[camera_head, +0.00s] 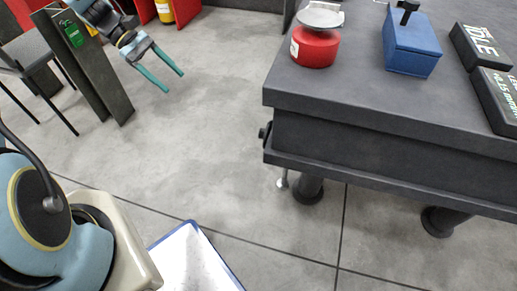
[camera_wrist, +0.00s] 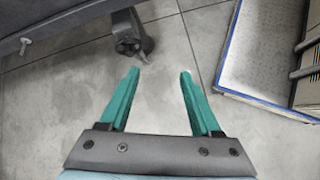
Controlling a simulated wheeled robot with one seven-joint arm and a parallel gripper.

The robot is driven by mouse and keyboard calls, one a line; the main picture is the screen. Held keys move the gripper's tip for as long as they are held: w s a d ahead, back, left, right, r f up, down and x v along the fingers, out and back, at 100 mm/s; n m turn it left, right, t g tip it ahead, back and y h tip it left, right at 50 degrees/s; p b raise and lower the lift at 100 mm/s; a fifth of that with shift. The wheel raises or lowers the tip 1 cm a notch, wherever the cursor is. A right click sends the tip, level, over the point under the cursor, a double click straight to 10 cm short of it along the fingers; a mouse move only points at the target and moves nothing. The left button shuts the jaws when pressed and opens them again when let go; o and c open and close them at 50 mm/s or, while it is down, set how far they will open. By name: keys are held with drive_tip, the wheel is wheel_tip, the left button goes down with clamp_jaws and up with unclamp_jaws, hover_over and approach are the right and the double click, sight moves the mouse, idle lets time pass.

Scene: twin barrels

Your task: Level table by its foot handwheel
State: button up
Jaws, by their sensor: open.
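The dark grey table (camera_head: 390,128) stands at the right in the head view. Its near leg and round dark foot (camera_head: 308,192) show below the tabletop, and another foot (camera_head: 440,222) stands further right. In the wrist view, a leg ends in a dark round wheel-like foot part (camera_wrist: 128,44) with a small pale handle at its lower right; I take this to be the handwheel. My gripper (camera_head: 174,82) is open and empty, left of the table in the head view. In the wrist view, my gripper's (camera_wrist: 160,72) teal fingers are spread, just short of the wheel and apart from it.
A small metal knob (camera_head: 283,181) hangs by the table's edge. A blue-edged white board (camera_head: 196,262) lies low. Grey posts stand at left; floor between is clear.

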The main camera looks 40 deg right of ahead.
drive_tip(key=s+d+f+n+g+h+b, duration=0.1)
drive_tip(key=d+f+g+h+b, duration=0.1)
drive_tip(key=d+f+b, duration=0.65)
drive_tip(key=s+d+f+n+g+h+b, duration=0.1)
drive_tip(key=d+f+g+b, duration=0.35)
drive_tip(key=f, duration=0.75)
drive_tip(key=s+d+f+g+h+b, duration=0.15)
drive_tip(key=d+f+b, duration=0.25)
drive_tip(key=f+b, duration=0.5)
drive_tip(key=b+x, duration=0.1)
drive_tip(key=x, duration=0.8)
drive_tip(key=shift+s+d+f+t+h+b, duration=0.2)
drive_tip(key=shift+d+f+t+h+b, duration=0.1)
drive_tip(key=shift+d+h, duration=0.1)
drive_tip(key=shift+c, duration=0.2)
clamp_jaws()
